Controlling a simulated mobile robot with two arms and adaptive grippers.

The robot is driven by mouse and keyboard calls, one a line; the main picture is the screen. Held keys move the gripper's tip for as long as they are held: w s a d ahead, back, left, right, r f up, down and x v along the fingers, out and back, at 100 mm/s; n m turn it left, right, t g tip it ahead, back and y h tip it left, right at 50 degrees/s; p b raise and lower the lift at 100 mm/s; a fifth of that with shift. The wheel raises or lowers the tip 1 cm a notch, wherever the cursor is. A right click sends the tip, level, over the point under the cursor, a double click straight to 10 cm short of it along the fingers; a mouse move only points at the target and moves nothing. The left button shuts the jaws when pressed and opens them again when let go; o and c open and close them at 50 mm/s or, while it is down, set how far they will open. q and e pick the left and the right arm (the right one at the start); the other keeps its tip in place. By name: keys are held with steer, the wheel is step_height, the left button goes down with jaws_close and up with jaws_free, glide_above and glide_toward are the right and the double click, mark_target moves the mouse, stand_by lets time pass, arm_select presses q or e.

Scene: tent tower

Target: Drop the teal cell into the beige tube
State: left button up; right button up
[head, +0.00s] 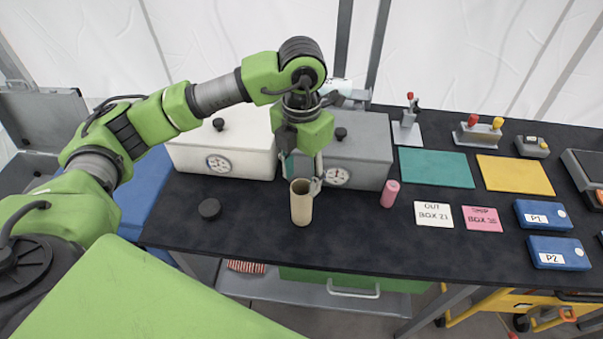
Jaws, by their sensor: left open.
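The beige tube (301,205) stands upright near the front edge of the black table. My left gripper (301,179) points down right above and behind the tube's mouth, with its jaws open. A narrow teal piece, which looks like the teal cell (289,166), shows at the gripper's left finger, just above the tube's rim. The gripper partly hides it, and I cannot tell whether it touches the finger or the tube. The right finger's tip is beside the tube's right rim. My right gripper is not in view.
A pink cylinder (390,193) stands right of the tube, and a black round knob (210,208) lies to its left. A white box (240,148) and a grey box (366,150) with dials stand behind. Teal (436,168) and yellow (515,175) mats lie at right.

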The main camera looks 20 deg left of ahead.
arm_select(q)
step_height(320, 180, up, 7)
steer(key=p, duration=0.3)
steer(key=shift+p, duration=0.3)
stand_by(0.3)
